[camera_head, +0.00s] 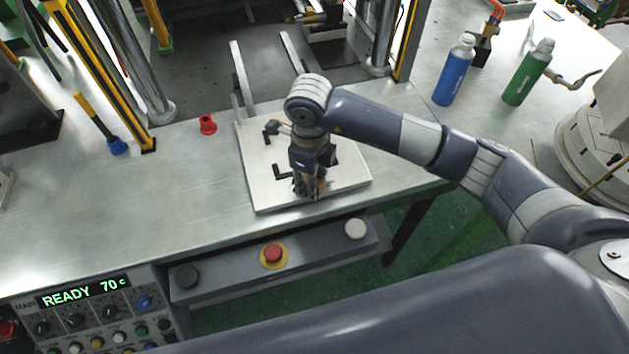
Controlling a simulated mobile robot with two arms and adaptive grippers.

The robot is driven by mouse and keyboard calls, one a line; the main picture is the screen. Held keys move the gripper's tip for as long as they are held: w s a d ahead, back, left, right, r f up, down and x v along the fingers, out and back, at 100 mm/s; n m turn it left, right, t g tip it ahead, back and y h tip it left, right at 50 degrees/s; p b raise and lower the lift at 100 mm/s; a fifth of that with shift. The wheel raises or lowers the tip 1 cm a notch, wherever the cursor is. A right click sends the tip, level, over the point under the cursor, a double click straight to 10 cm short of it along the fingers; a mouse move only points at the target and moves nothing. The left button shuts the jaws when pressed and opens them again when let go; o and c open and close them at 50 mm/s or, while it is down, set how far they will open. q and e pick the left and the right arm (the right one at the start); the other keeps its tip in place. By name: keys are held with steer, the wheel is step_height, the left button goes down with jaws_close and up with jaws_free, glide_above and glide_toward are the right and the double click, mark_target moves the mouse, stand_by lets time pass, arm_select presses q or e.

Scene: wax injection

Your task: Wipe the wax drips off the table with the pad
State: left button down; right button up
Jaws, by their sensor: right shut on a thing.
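My right gripper (309,188) points down over the pale square plate (262,194) on the metal table (150,205). It is shut on a small brownish thing (321,185), likely the pad, mostly hidden by the fingers. I cannot tell whether this thing touches the plate. I cannot make out any wax drips on the table. My left gripper is not in view.
A red cap-like piece (208,124) and a blue-and-yellow brush-like tool (101,125) are left of the plate. Blue (454,72) and green (528,74) bottles stand at the back right. A button box (225,280) sits below the front edge.

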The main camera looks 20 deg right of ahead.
mark_target(306, 183)
steer(key=w, duration=0.1)
steer(key=w+b, duration=0.1)
steer(key=shift+w+f, duration=0.2)
steer(key=shift+w, duration=0.1)
steer(key=shift+w+r+b, duration=0.15)
steer(key=shift+w+b, duration=0.25)
steer(key=shift+a+r, duration=0.15)
steer(key=shift+a, duration=0.45)
steer(key=shift+c, duration=0.4)
steer(key=shift+s, duration=0.35)
steer(key=shift+c, duration=0.5)
steer(key=shift+s+a, duration=0.2)
steer(key=shift+s, duration=0.35)
steer(key=shift+s+a, duration=0.15)
steer(key=shift+s, duration=0.4)
steer(key=shift+s+d, duration=0.25)
steer(key=shift+s, duration=0.3)
steer(key=shift+r+p, duration=1.55)
steer(key=shift+r, duration=1.45)
